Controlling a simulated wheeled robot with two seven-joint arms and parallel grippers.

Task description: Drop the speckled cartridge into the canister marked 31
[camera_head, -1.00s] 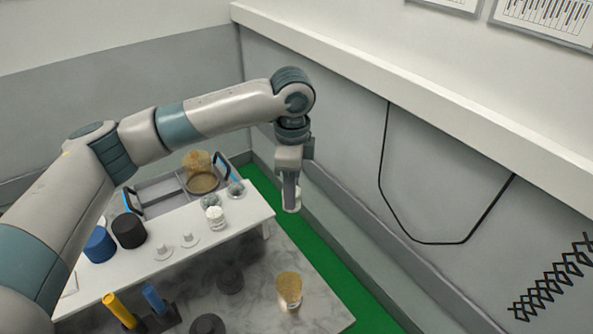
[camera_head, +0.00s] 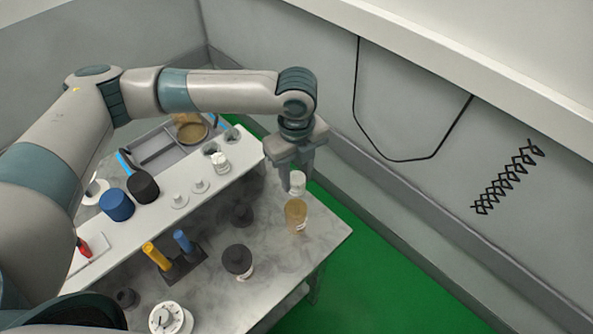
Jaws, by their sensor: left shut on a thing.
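My left gripper (camera_head: 294,182) points down at the right part of the table. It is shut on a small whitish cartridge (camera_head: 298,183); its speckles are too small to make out. The cartridge is right above an amber canister (camera_head: 296,216), close to its top. I cannot tell whether it touches the rim or is slightly inside. The canister has a pale label, but its number cannot be read. A dark canister (camera_head: 237,261) with a light label stands nearer on the marble table, its number also unreadable. My right gripper is not in view.
The marble table (camera_head: 318,246) also bears another dark round thing (camera_head: 242,214), yellow (camera_head: 156,256) and blue (camera_head: 183,241) handles in a dark holder, and a white dial (camera_head: 170,318). A white raised shelf behind holds a blue cylinder (camera_head: 116,205) and a white jar (camera_head: 221,163).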

